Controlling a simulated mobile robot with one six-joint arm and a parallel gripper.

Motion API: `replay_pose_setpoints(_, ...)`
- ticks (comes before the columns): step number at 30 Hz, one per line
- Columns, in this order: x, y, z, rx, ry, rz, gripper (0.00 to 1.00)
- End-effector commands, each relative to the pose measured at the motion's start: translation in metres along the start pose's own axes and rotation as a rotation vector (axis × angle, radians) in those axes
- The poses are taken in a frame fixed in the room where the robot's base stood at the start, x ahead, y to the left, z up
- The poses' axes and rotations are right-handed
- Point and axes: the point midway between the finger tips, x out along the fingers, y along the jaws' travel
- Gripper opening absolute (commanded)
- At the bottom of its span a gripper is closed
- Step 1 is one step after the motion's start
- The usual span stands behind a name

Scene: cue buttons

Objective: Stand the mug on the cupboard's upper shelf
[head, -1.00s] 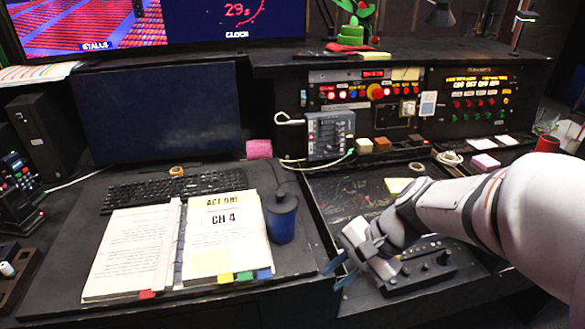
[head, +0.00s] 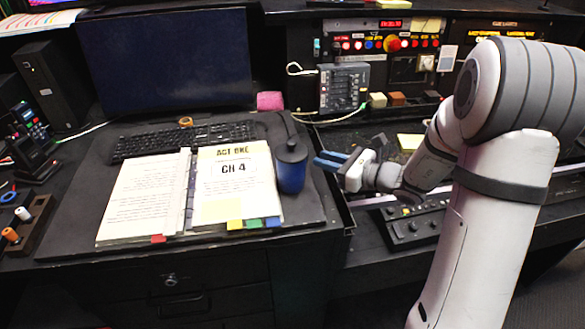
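A blue cup with a dark top (head: 291,172) stands upright on the desk, right of the open script; it is the only mug-like thing in view now. My gripper (head: 328,160) is just right of the cup, with its blue fingers pointing left toward it. The two fingers look slightly apart with nothing between them, and a small gap seems to separate them from the cup. No cupboard with an upper shelf can be made out.
An open script binder (head: 190,195) lies left of the cup, with a keyboard (head: 180,140) and dark monitor (head: 165,62) behind. A black cable or stalk (head: 287,127) rises behind the cup. A button console (head: 385,42) stands at the back right. Drawers (head: 172,281) are below the desk.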

Motion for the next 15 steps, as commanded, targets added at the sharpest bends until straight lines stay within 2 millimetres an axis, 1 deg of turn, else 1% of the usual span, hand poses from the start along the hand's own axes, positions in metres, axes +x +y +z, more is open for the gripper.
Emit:
replay_pose_setpoints(1, 0.01, 0.002, 0.001, 0.001, 0.001, 0.006, 0.21)
replay_pose_setpoints(3, 0.02, 0.003, 0.0, -0.001, 0.001, 0.005, 0.21)
replay_pose_setpoints(6, 0.032, 0.003, 0.0, -0.001, 0.001, 0.004, 0.21)
replay_pose_setpoints(9, 0.037, 0.003, 0.0, -0.002, 0.001, 0.003, 0.21)
replay_pose_setpoints(15, 0.037, 0.002, 0.0, -0.002, 0.001, 0.002, 0.21)
